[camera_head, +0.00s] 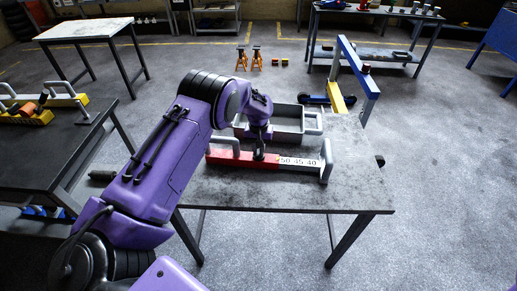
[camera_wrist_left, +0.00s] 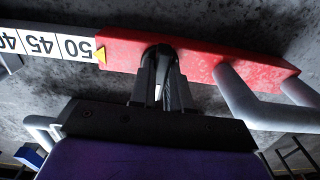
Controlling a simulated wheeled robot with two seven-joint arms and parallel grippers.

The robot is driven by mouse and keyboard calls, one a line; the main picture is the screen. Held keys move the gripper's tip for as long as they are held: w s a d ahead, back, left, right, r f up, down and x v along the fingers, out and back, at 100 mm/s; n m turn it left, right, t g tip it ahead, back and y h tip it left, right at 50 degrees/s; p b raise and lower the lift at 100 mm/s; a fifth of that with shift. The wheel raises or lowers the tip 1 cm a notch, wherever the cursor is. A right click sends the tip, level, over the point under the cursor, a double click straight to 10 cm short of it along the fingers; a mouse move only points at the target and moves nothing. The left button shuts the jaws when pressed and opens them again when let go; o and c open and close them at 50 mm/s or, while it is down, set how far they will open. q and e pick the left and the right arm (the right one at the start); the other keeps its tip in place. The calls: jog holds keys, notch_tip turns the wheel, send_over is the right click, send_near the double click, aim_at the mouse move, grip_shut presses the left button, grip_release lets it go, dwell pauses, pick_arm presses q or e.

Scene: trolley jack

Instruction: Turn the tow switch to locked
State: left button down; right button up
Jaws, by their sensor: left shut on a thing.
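A red bar (camera_head: 230,158) with a white scale strip (camera_head: 299,162) marked 50, 45, 40 lies on the near table, and it also shows in the left wrist view (camera_wrist_left: 205,62). My left gripper (camera_head: 259,153) is over the red part near the scale. In the left wrist view its fingers (camera_wrist_left: 161,62) are close together, shut on a small dark piece at the bar. The fingers mostly hide this piece. I cannot tell whether it is the tow switch, or which way it is turned. No locked marking is readable. My right gripper is not in view.
Grey handles (camera_head: 326,160) stand at the bar's ends. A grey tray (camera_head: 272,120) is behind it on the table (camera_head: 345,190). A blue frame (camera_head: 357,70) rises behind the table. A dark table (camera_head: 60,150) is left. The table's front right is clear.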

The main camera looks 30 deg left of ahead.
aim_at(258, 151)
pick_arm(q)
jog(key=shift+n, duration=0.3)
dwell(0.4)
jog(key=c, duration=1.1)
grip_release()
notch_tip(258, 151, up, 11)
jog(key=b, duration=0.2)
jog(key=shift+a+f+b, duration=0.1)
jog(key=shift+f+b, duration=0.1)
jog(key=shift+b, duration=0.15)
